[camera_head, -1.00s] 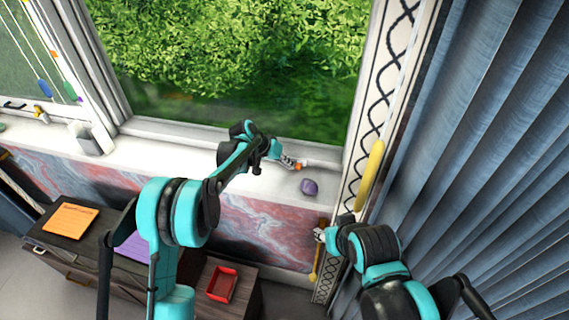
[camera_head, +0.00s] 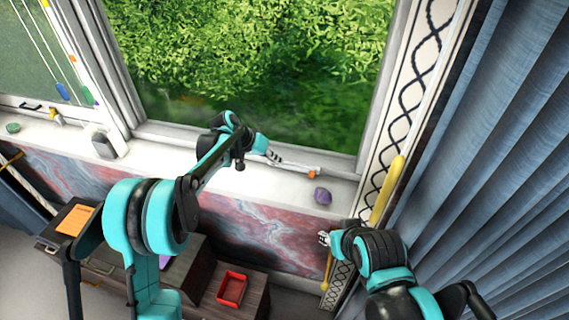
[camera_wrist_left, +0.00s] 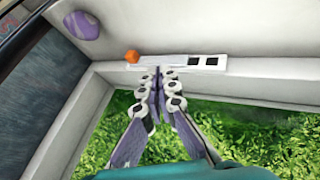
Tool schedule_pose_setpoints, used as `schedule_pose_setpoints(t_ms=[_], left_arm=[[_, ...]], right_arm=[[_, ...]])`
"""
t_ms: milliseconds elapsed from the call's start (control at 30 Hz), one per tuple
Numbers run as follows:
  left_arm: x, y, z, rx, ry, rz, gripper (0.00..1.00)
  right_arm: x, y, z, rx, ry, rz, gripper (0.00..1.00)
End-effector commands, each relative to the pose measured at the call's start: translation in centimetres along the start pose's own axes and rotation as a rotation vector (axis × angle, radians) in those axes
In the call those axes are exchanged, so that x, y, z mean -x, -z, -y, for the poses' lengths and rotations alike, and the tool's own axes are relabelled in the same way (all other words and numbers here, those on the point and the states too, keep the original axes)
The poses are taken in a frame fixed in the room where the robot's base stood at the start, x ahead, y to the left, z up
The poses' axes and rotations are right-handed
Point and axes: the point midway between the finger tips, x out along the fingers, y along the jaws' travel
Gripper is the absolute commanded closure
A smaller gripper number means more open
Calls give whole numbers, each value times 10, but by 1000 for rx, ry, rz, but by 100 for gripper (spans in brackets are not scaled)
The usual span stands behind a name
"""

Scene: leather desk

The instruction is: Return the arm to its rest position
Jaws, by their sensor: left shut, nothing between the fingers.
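My left arm reaches from the lower left over the white windowsill in the head view. Its gripper (camera_head: 275,157) is shut and empty above the sill, near the window frame. In the left wrist view the fingers (camera_wrist_left: 157,75) are pressed together with nothing between them. My right gripper (camera_head: 323,239) is small at the lower middle, in front of the marbled wall below the sill. It is too small to tell whether it is open or shut.
An orange cube (camera_head: 313,174) and a purple rounded object (camera_head: 322,196) lie on the windowsill (camera_head: 175,160); both show in the left wrist view. A red tray (camera_head: 232,289) and an orange sheet (camera_head: 76,219) are on low furniture. Blue curtains (camera_head: 490,170) hang at right.

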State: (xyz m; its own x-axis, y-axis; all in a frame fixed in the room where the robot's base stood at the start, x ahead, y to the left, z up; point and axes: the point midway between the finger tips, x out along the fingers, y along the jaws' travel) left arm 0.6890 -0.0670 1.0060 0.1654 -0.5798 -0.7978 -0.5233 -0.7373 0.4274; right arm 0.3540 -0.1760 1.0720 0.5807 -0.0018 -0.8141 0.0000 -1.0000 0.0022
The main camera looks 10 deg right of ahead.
Motion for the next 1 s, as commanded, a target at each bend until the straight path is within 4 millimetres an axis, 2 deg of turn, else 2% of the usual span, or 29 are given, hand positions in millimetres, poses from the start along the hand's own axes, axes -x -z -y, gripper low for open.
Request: schedule_pose_setpoints(t_ms=[100,367,467,533,667,800,867,1000], left_arm=[[10,0,-1,0,-1,0,100],[20,-3,-2,6,10,-3,100],[41,-12,-3,26,47,-11,100],[64,-24,-6,46,88,-21,100],[113,-58,-11,95,182,-48,100],[158,-104,-16,143,284,-80,100],[174,-126,-18,164,327,-96,100],[204,-183,-21,205,425,-134,100]], right_arm=[[2,2,0,0,0,0,60],[2,1,0,0,0,0,60],[0,0,0,0,0,0,60],[-2,-2,0,0,0,0,60],[-6,-4,0,0,0,0,60],[-9,-7,0,0,0,0,60],[-11,-8,0,0,0,0,60],[-14,-10,0,0,0,0,60]])
